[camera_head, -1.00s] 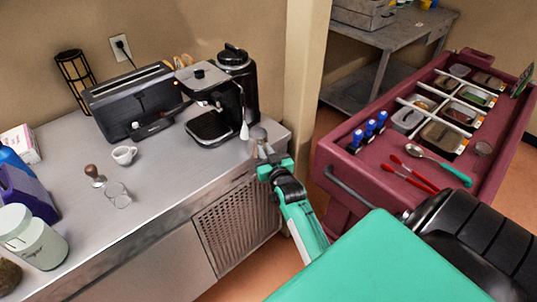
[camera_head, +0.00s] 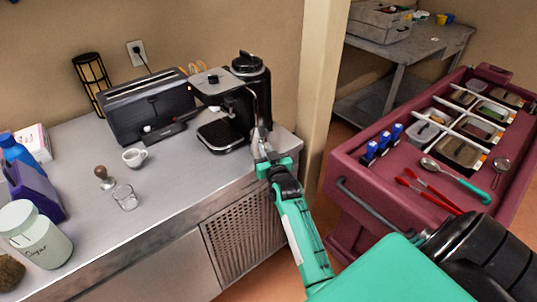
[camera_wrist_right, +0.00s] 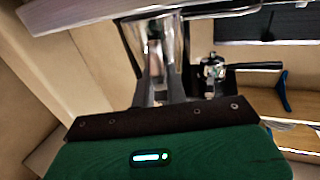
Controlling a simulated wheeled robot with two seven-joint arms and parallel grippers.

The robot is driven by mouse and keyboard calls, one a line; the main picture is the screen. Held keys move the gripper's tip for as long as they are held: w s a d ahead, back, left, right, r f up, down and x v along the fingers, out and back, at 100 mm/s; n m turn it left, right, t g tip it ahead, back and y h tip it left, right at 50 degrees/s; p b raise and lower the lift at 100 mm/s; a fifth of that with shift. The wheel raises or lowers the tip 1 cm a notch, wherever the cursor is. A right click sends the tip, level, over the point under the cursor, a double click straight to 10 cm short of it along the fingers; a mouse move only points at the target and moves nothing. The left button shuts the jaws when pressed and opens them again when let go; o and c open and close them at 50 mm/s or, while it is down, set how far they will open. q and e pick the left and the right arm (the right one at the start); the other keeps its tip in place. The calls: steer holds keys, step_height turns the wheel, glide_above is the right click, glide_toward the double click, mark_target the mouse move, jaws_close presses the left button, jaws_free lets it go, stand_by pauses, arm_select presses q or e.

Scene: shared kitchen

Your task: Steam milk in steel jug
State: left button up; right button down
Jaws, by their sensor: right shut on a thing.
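My right gripper (camera_head: 264,158) is shut on the steel jug (camera_head: 258,137) at the front right of the black espresso machine (camera_head: 223,108). The jug is small and partly hidden by my fingers in the head view. In the right wrist view the shiny jug (camera_wrist_right: 140,40) stands above the dark edge of my gripper, blurred. The thin steam wand (camera_head: 256,103) comes down at the machine's right side over the jug. I cannot tell whether its tip is inside the jug. The milk level is not visible. My left gripper is out of view.
A toaster (camera_head: 148,105) stands left of the machine and a black grinder (camera_head: 251,80) behind it. A white cup (camera_head: 134,158), tamper (camera_head: 104,178) and glass (camera_head: 126,197) stand on the counter. A maroon cart (camera_head: 345,168) is at right. The counter front is clear.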

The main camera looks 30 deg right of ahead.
steer(key=shift+w, duration=0.55)
steer(key=shift+w+r, duration=0.15)
steer(key=shift+r, duration=0.2)
steer(key=shift+r+p, duration=1.55)
steer(key=shift+r, duration=1.05)
steer(key=shift+r+p, duration=1.3)
steer(key=shift+r, duration=0.15)
stand_by(3.0)
